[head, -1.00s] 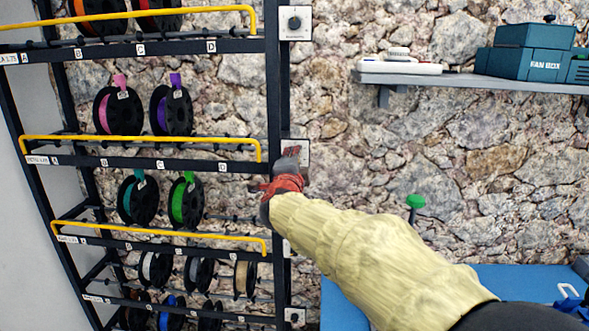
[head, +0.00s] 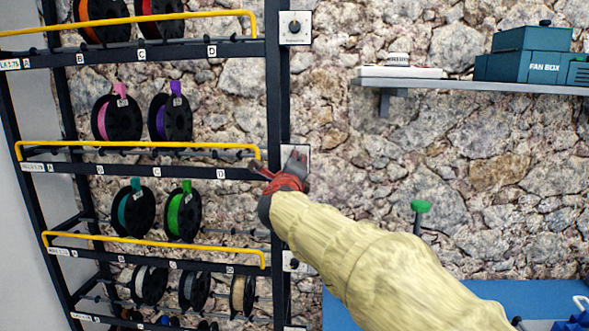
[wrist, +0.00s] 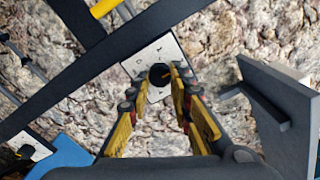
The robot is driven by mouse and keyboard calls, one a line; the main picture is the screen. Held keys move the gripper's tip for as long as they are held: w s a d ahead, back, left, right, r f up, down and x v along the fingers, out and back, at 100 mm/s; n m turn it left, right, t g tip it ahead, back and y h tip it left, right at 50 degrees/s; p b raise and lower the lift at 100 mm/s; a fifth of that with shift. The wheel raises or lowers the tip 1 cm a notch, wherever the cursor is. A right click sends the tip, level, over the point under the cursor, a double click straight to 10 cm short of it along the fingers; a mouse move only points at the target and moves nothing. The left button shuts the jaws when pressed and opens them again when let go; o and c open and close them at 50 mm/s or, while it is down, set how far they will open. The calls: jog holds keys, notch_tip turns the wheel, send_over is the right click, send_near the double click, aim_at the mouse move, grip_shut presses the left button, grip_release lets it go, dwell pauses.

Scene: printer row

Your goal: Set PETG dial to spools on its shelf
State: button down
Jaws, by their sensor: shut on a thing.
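The shelf rack carries a tier whose label reads like PETG (head: 38,167). Two spools hang on that tier, a pink one (head: 117,117) near B and a purple one (head: 171,117) near C. Slots A and D there look empty. The tier's dial plate (head: 303,154) is on the right post, partly hidden by my gripper (head: 281,166). In the wrist view, the black dial knob (wrist: 159,74) sits between my fingertips, on a white plate (wrist: 169,51) with small marks. My gripper is shut on the knob. The pointer's setting is not readable.
Another dial (head: 295,27) is on the post above. A teal and a green spool (head: 183,213) hang one tier below. Yellow bars (head: 140,145) run along the tier fronts. A wall shelf (head: 470,84) with a fan box stands right; a green knob (head: 420,206) is below it.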

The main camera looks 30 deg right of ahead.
dwell(0.5)
jog(key=c, duration=1.6)
grip_release()
jog(key=v, duration=1.2)
